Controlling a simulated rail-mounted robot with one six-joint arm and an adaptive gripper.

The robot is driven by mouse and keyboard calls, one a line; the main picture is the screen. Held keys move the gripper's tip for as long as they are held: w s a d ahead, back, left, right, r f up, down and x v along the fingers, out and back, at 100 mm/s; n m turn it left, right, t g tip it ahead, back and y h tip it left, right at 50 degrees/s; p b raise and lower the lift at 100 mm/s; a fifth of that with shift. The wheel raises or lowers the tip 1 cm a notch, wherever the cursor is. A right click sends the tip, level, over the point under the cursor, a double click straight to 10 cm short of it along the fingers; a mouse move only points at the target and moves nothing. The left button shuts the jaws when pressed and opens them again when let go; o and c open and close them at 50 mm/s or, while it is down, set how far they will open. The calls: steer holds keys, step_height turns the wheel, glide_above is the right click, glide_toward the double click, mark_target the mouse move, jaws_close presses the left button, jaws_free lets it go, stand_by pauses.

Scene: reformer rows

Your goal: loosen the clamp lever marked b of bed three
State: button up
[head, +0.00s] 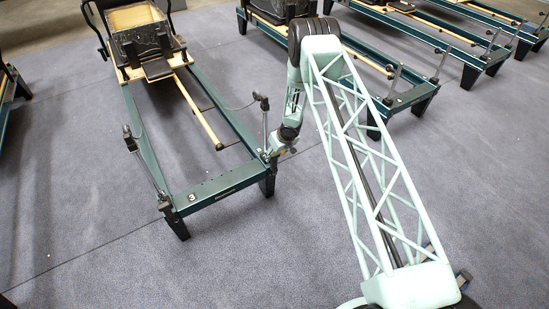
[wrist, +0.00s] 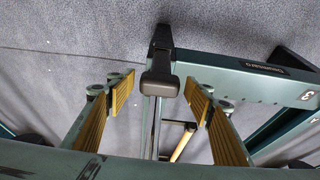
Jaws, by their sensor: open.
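Bed three (head: 225,186) is the green-framed reformer with a "3" on its front end, left of my arm in the head view. It also shows in the wrist view (wrist: 245,82). My gripper (head: 274,152) is beside its front right corner, close to the upright post (head: 265,128). In the wrist view my gripper (wrist: 164,93) is open, with yellow-padded fingers left and right. A dark, blunt-ended part (wrist: 160,83) shows between them, and no contact is visible. I cannot make out a letter b, so which part is clamp lever b is unclear.
A second post (head: 143,158) stands at the bed's front left corner. The bed's carriage (head: 140,40) is at the far end. More reformers (head: 410,97) stand at right behind my arm. Grey carpet (head: 90,200) is clear left of and in front of the bed.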

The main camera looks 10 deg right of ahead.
mark_target(274, 161)
steer(key=shift+x, duration=1.15)
steer(key=shift+c, duration=0.5)
steer(key=c, duration=1.1)
